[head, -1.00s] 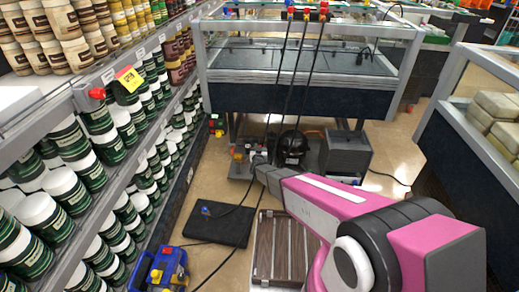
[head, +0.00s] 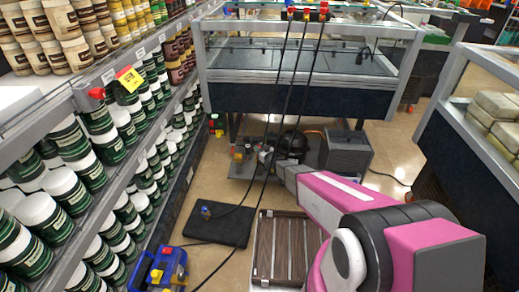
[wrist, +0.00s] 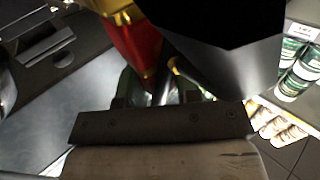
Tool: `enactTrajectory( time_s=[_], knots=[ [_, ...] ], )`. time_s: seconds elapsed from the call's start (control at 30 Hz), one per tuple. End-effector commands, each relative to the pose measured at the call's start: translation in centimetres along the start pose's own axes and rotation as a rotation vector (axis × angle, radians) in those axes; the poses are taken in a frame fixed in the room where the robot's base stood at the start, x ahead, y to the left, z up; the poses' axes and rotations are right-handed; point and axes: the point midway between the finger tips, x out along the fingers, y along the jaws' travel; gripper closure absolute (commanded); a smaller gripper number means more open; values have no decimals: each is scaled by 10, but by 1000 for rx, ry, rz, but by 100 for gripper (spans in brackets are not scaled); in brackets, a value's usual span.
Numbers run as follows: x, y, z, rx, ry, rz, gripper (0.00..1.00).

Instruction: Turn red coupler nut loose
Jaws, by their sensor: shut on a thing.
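The red coupler nut (wrist: 138,48) with a gold-coloured part beside it shows at the upper middle of the wrist view, close up. My gripper (head: 278,168) reaches the fittings beside the black compressor in the head view, with its tips too small to make out. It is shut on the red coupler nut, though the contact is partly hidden. A large black shape (wrist: 215,30) covers the wrist view's upper right, and a dark bar (wrist: 160,124) crosses its lower part.
A metal display case (head: 290,98) stands behind. Black hoses hang from its top. A grey box (head: 346,153) stands right of the compressor. A black pad (head: 220,228), a slatted panel (head: 283,250) and a blue-yellow device (head: 158,270) lie in front. Shelves of tins line the left.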

Motion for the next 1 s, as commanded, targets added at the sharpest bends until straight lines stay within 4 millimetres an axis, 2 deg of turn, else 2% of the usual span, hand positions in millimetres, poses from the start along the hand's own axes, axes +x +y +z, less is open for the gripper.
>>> enactTrajectory(
  time_s=[0.3, 0.5, 1.0],
  knots=[
    [1, 2, 1, -1, 1, -251, 92],
    [1, 0, 0, -1, 1, -360, 92],
    [0, -1, -1, 0, 4, -413, 92]
  ],
)
